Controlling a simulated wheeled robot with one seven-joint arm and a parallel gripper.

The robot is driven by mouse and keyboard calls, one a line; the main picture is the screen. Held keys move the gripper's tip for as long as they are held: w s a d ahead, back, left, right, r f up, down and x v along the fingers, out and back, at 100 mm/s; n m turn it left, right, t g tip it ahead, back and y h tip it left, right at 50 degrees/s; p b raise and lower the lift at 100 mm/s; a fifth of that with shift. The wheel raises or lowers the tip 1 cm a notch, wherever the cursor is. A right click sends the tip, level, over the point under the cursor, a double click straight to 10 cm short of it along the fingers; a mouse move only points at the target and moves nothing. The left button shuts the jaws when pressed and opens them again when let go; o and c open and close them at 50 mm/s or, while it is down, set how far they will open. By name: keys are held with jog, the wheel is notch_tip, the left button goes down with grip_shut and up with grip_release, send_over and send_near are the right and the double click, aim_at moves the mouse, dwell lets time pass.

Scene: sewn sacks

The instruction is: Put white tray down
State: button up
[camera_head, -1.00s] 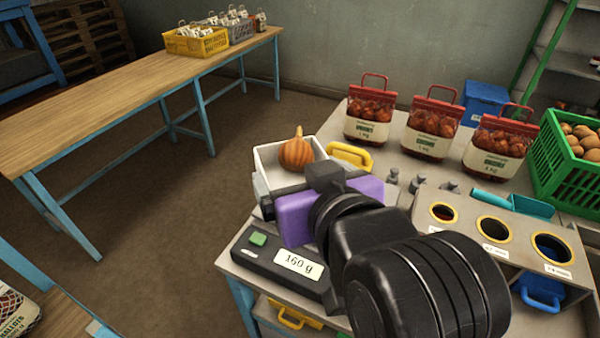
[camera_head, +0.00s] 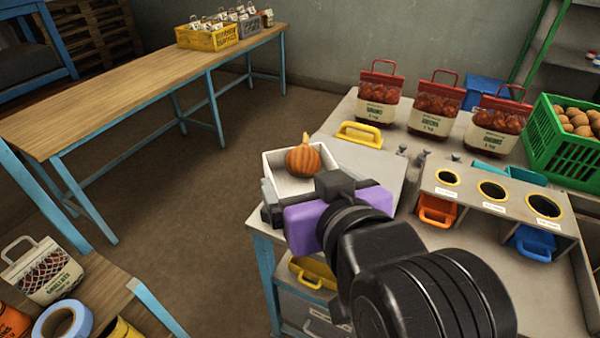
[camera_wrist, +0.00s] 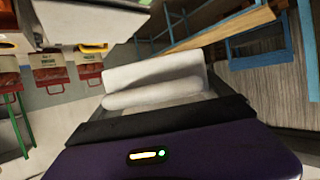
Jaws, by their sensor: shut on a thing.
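The white tray (camera_head: 270,164) is at the near left corner of the worktable in the head view, with a striped orange-brown onion (camera_head: 303,158) inside it. My purple and black gripper (camera_head: 275,200) is shut on the tray's near side. The tray looks about level. I cannot tell whether its underside touches anything. In the wrist view, the tray's white wall (camera_wrist: 155,78) shows just beyond my dark fingers (camera_wrist: 165,120). The scale is not visible now.
The worktable (camera_head: 385,185) holds red-topped onion bags (camera_head: 436,105), a yellow-handled item (camera_head: 358,133), a sizing stand with holes (camera_head: 492,190) and a green crate (camera_head: 560,150). A long wooden table (camera_head: 120,95) stands at left. A bagged sack (camera_head: 45,272) is at lower left.

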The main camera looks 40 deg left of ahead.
jog(key=shift+d+f+t, duration=0.3)
jog(key=shift+d+f, duration=0.15)
jog(key=shift+d, duration=0.25)
jog(key=w+d+f+m+t+h, duration=0.3)
jog(key=d+f+m+h, duration=0.2)
jog(key=d+f, duration=1.1)
jog(key=w+d+f+m+t+h, duration=0.2)
jog(key=w+d+f+m+h, duration=0.2)
jog(key=d+f, duration=1.2)
jog(key=d+m+h, duration=0.2)
jog(key=d, duration=0.6)
jog(key=shift+d+f+t, duration=0.25)
jog(key=shift+d+t, duration=0.15)
jog(key=shift+d, duration=0.15)
